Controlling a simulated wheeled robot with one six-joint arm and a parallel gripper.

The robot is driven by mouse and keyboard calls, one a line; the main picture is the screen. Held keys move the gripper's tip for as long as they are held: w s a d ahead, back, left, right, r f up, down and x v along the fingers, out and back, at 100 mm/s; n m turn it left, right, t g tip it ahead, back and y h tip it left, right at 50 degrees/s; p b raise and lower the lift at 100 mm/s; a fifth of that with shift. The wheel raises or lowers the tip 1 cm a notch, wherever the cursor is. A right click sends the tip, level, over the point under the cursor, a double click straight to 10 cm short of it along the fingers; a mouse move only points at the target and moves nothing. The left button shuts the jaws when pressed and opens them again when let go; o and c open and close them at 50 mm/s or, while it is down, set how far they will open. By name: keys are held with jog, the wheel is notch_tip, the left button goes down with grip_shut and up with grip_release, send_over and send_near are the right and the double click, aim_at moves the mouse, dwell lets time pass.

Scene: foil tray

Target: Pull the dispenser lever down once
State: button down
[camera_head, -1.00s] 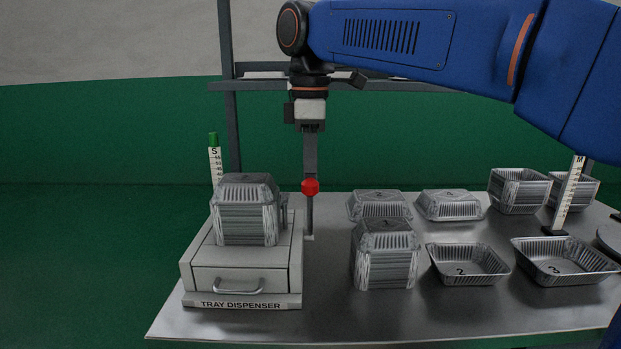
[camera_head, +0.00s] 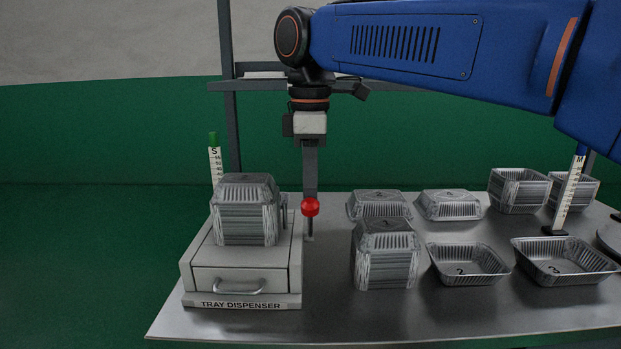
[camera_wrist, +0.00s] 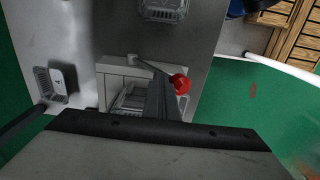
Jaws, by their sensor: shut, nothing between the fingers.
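The tray dispenser (camera_head: 195,262) is a pale box with a drawer handle and a label at the left of the table. Its lever has a red ball knob (camera_head: 310,208) on a thin grey rod at the box's right side. In the wrist view the red knob (camera_wrist: 181,83) sits at the end of the rod, just right of my fingers. My gripper (camera_head: 310,192) is shut and empty, pointing straight down with its tips at the top of the knob. They appear to touch, but the exact contact is hard to see.
A stack of foil trays (camera_head: 246,215) stands on the dispenser. Another tray stack (camera_head: 386,258) stands to the right of the lever, with open trays (camera_head: 468,264) beyond it. A shelf post (camera_head: 229,120) rises behind.

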aim_at(310, 211)
jog(key=shift+s+f, duration=1.15)
jog(key=shift+s, duration=0.15)
jog(key=shift+s+f, duration=0.1)
jog(key=shift+f, duration=0.05)
jog(key=shift+s+f, duration=0.5)
jog(key=shift+f, duration=0.1)
jog(key=w+r, duration=0.6)
jog(key=w, duration=0.5)
jog(key=shift+r, duration=0.35)
jog(key=shift+d, duration=0.1)
